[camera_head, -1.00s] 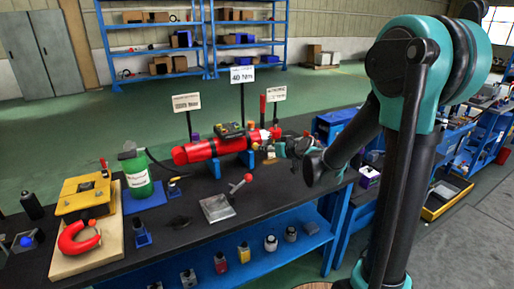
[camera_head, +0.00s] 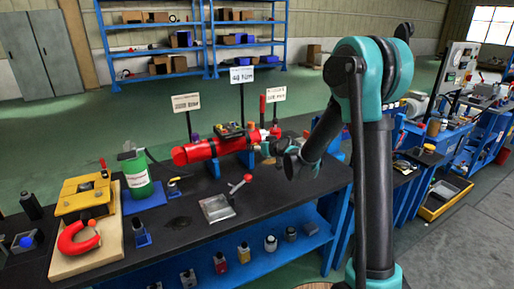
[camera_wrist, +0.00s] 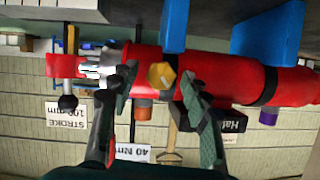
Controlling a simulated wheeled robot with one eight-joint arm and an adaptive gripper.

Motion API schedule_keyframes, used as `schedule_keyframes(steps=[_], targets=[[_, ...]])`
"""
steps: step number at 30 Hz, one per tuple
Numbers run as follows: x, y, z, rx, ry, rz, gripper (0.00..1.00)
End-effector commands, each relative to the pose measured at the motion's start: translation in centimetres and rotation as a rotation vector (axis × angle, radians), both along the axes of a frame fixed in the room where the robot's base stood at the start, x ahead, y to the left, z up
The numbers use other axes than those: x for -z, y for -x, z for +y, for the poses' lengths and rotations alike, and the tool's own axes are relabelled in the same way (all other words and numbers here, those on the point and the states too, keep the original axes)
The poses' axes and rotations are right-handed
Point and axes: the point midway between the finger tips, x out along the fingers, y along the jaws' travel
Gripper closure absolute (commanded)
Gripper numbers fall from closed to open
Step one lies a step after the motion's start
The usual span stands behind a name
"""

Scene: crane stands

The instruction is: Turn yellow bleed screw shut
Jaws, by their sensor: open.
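The yellow bleed screw (camera_wrist: 161,76) is a hexagonal head on the red cylinder (camera_wrist: 225,80) in the wrist view. My gripper (camera_wrist: 158,82) is open there, with one finger on each side of the screw and a visible gap to each. I cannot tell how far the fingertips are from the cylinder in depth. In the head view the red cylinder (camera_head: 196,152) lies on blue supports on the dark bench.
Signs on posts, one a torque sign (camera_head: 242,75), stand behind the cylinder. A green bottle (camera_head: 138,178), a red shackle (camera_head: 78,240) and a red-knobbed lever on a metal plate (camera_head: 218,207) are on the bench (camera_head: 180,235). In the wrist view blue supports (camera_wrist: 268,35) flank the cylinder.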

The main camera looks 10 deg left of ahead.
Motion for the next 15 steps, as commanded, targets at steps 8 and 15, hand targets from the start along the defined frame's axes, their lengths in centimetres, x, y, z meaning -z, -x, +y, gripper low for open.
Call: schedule_keyframes(steps=[8, 15], targets=[[-0.01, 0.03, -0.01, 0.000, 0.000, 0.000, 0.75], [-0.02, 0.03, -0.02, 0.000, -0.001, 0.001, 1.00]])
